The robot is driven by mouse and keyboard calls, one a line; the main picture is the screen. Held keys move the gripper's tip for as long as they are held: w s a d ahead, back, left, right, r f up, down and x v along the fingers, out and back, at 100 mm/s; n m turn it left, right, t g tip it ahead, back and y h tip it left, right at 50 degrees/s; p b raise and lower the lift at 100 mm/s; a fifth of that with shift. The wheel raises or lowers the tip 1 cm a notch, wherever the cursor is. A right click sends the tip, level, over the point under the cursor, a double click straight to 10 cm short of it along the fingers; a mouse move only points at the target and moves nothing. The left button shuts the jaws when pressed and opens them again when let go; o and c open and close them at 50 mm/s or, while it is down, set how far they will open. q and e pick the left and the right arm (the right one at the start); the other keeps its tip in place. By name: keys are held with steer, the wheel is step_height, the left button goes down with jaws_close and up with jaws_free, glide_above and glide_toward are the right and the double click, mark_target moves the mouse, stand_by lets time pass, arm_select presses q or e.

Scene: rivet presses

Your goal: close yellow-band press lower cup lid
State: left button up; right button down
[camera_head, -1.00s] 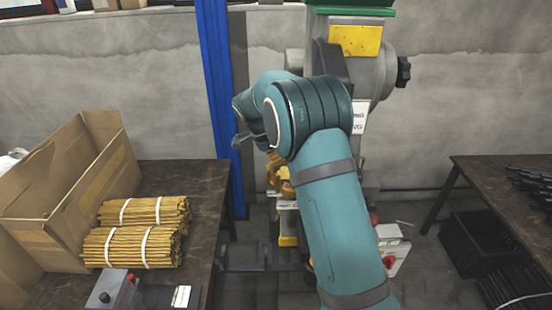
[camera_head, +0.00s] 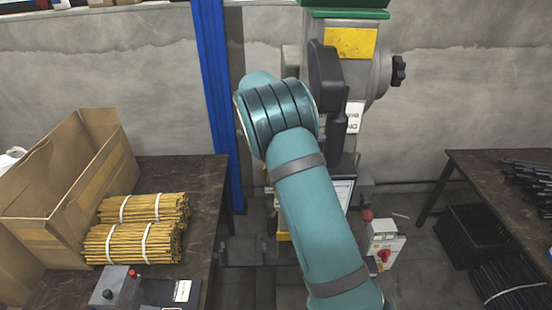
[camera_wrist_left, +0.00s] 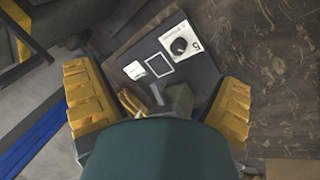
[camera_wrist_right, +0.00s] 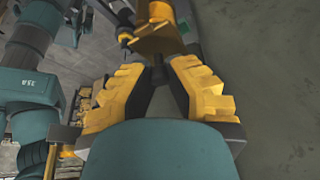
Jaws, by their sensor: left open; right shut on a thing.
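The press (camera_head: 350,80) with a green top and a yellow label stands behind my right arm in the head view. The arm hides its lower middle. In the right wrist view my right gripper (camera_wrist_right: 162,78) is shut at the edge of a yellow cup-like part (camera_wrist_right: 158,40), seemingly the lower cup lid. The fingertips partly hide the contact, and I cannot tell how far the lid is closed. My left gripper (camera_wrist_left: 155,78) is open and empty above a table in the left wrist view. It is out of the head view.
A cardboard box (camera_head: 100,165) and tied bundles of brown rods (camera_head: 130,243) lie on the left table (camera_head: 200,195), beside a grey control box (camera_head: 115,285). A white box with a red knob (camera_head: 385,240) stands right of my arm. A dark table (camera_head: 480,170) is at the right.

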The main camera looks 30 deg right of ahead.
steer(key=shift+s, duration=0.1)
stand_by(0.3)
steer(key=c, duration=0.9)
jaws_free()
steer(key=v, duration=0.8)
steer(key=shift+f, duration=0.1)
